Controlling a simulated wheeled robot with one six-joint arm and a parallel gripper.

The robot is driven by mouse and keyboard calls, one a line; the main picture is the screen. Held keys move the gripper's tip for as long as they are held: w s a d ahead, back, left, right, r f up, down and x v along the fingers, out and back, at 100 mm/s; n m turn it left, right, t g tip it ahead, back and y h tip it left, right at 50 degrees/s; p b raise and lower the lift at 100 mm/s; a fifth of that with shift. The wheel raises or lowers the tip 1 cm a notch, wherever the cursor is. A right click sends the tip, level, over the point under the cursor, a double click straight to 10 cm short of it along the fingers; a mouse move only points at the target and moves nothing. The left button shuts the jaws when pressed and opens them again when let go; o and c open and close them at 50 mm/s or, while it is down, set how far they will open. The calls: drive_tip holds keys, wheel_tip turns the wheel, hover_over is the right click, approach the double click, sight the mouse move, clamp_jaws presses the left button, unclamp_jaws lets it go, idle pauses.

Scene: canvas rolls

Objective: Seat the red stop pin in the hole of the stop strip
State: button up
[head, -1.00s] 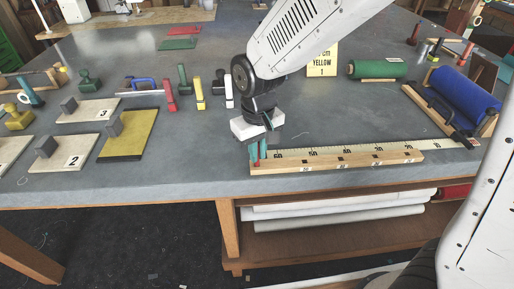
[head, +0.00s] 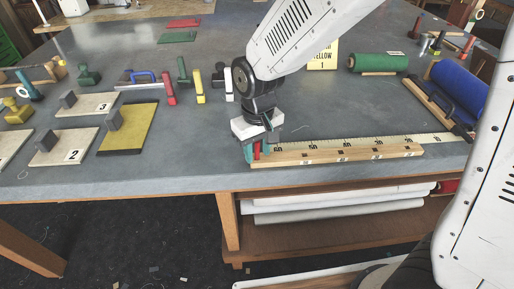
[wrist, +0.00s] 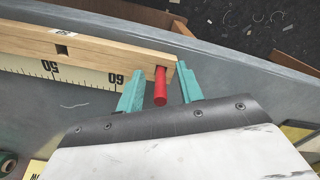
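The red stop pin (wrist: 160,88) stands at the end hole of the wooden stop strip (wrist: 110,48), its lower end at a dark opening there. How deep it sits is hard to tell. My gripper (wrist: 159,70) has its teal fingers apart, one on each side of the pin, with a visible gap on both sides. In the head view my gripper (head: 257,154) is low over the left end of the stop strip (head: 340,155), with the red pin (head: 257,150) showing between the fingers.
A measuring scale (head: 395,142) lies along the strip's far side. A yellow board (head: 128,130) and block-topped panels lie to the left. A blue roll (head: 462,90) and a green roll (head: 378,62) are to the right. The table's front edge is close to the strip.

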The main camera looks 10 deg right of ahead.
sight(258, 143)
drive_tip(key=shift+r, duration=0.1)
wheel_tip(258, 143, up, 8)
drive_tip(key=shift+f, duration=0.15)
idle(0.6)
drive_tip(key=s+d+r+m, duration=0.2)
drive_tip(key=s+d+r, duration=0.2)
drive_tip(key=s+d, duration=0.5)
drive_tip(key=s+d+r+m+t, duration=0.1)
drive_tip(key=s+d+r+m, duration=0.2)
drive_tip(key=s+d, duration=0.7)
drive_tip(key=shift+d+r, duration=0.7)
drive_tip(key=shift+r, duration=0.1)
